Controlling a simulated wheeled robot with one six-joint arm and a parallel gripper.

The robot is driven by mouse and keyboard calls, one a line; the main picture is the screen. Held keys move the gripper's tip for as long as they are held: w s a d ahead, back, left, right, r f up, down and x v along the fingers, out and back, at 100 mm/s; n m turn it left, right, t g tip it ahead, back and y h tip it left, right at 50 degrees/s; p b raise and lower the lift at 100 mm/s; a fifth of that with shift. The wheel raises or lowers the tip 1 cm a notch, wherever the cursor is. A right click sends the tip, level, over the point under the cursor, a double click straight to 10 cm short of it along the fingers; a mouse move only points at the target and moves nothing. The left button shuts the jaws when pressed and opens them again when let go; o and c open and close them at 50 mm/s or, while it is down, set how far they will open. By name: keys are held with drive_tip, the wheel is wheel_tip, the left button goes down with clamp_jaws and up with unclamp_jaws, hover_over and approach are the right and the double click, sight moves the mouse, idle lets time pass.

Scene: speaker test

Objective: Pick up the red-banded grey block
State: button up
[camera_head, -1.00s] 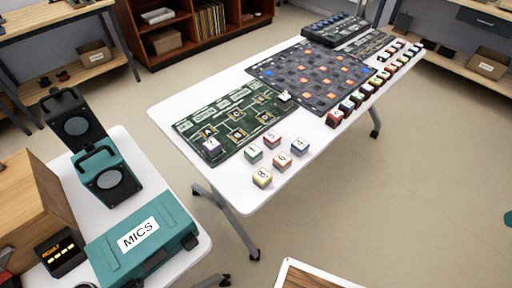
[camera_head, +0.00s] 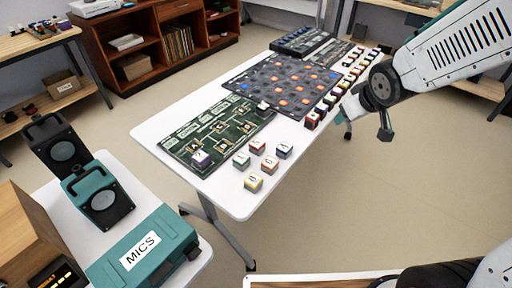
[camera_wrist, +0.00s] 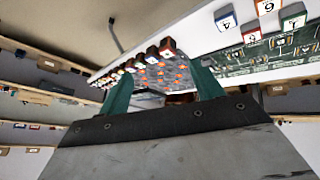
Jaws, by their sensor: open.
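The red-banded grey block (camera_head: 257,146) is a small cube with a pale top, standing on the white table (camera_head: 225,205) beside the green board. It has other banded cubes close around it. In the wrist view, it appears at the upper right as a red-banded cube (camera_wrist: 251,33). My gripper (camera_head: 386,133) is at the right in the head view, in the air off the table's right side and well apart from the block. In the wrist view, its two teal fingers (camera_wrist: 162,90) are spread with nothing held between them.
Neighbouring cubes have green (camera_head: 241,160), blue (camera_head: 284,150), orange (camera_head: 269,166) and yellow (camera_head: 253,183) bands. A purple cube (camera_head: 201,159) is on the green board (camera_head: 180,142). A row of dark cubes (camera_head: 312,119) lines the table's right edge. A teal MICS case (camera_head: 150,245) is at lower left.

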drive_tip(key=w+a+f+n+t+y, duration=0.1)
drive_tip(key=w+a+f+n+y, duration=0.25)
drive_tip(key=w+a+f, duration=0.45)
drive_tip(key=n+y, duration=0.2)
drive_tip(key=y, duration=0.5)
approach(260, 145)
drive_tip(key=shift+w+a+f, duration=0.2)
drive_tip(key=shift+f, duration=0.35)
drive_tip(key=shift+s+a+f, duration=0.2)
drive_tip(key=shift+a+f, duration=0.1)
drive_tip(key=shift+a, duration=0.15)
drive_tip(key=x, duration=0.5)
drive_tip(key=w+r+x, duration=0.1)
drive_tip(key=x, duration=0.1)
drive_tip(key=shift+w+a+f, duration=0.1)
drive_tip(key=c, duration=1.1)
